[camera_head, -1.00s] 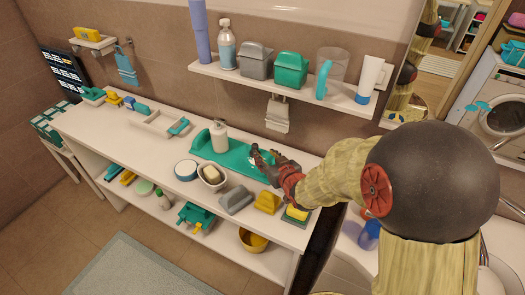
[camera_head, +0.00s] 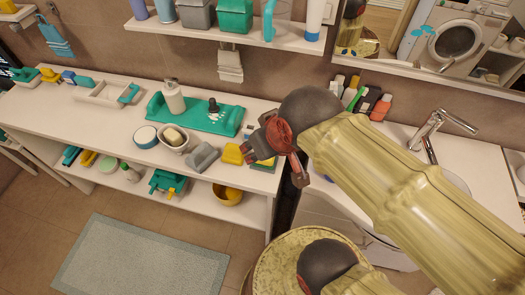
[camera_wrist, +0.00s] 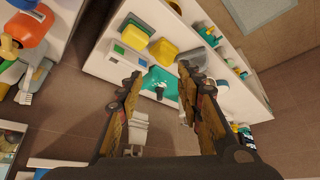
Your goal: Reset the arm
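My arm comes in from the right in the head view. My gripper (camera_head: 268,142) is over the right end of the white shelf unit, near the yellow items, clear of the teal tray (camera_head: 228,122). In the wrist view my gripper (camera_wrist: 160,88) has its two fingers wide apart, with nothing held between them. A small dark object (camera_head: 213,105) stands on the tray with white bits beside it. A white pump bottle (camera_head: 174,97) stands at the tray's left.
A bowl with soap (camera_head: 173,138), a grey block (camera_head: 202,156) and a yellow piece (camera_head: 232,153) sit along the shelf unit's front. A wall shelf (camera_head: 235,37) hangs above. The sink tap (camera_head: 428,130) is at right. Open floor lies around the mat (camera_head: 140,260).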

